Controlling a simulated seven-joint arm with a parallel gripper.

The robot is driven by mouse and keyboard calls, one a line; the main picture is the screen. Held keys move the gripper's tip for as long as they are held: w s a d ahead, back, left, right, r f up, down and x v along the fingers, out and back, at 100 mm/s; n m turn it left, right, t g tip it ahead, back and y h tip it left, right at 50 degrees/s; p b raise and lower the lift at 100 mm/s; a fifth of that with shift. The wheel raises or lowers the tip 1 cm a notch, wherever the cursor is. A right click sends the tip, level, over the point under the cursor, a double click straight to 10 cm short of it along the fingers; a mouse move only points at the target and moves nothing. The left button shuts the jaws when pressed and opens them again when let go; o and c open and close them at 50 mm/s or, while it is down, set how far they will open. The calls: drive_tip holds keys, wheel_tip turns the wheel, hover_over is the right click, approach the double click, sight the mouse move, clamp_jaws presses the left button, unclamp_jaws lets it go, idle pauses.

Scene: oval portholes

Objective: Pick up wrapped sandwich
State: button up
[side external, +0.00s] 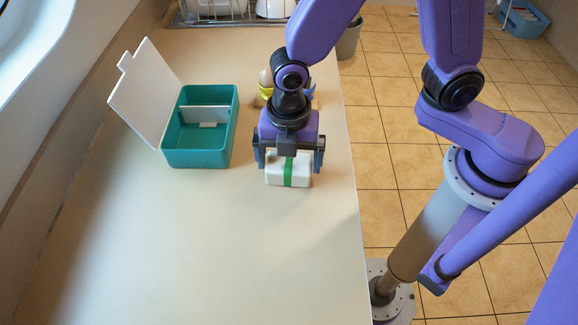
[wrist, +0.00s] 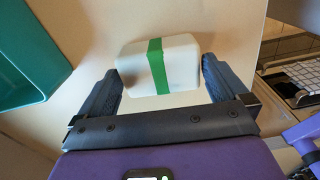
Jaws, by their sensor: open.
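The wrapped sandwich (side external: 275,172) is a white block with rounded edges and a green band around its middle. It rests on the pale counter. My gripper (side external: 289,168) is open just above and behind it in the side view, with one finger toward each end. In the wrist view the sandwich (wrist: 184,66) lies just ahead of and between the two open fingers (wrist: 158,75). The jaws hold nothing. I cannot tell how far the fingertips are above the counter.
A teal box (side external: 201,157) with an open white lid (side external: 140,95) and a divider stands to the left. A dish rack stands at the back. The front counter (side external: 220,250) is clear.

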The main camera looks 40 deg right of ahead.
drive_tip(key=c, duration=0.8)
drive_tip(key=shift+o, duration=0.2)
drive_tip(key=shift+a+r, duration=0.1)
drive_tip(key=shift+r, duration=0.65)
drive_tip(key=s+d+r, duration=0.9)
drive_tip(key=s+r, duration=0.1)
drive_tip(key=r, duration=0.1)
drive_tip(key=shift+s+r, duration=0.25)
drive_tip(key=shift+s, duration=0.15)
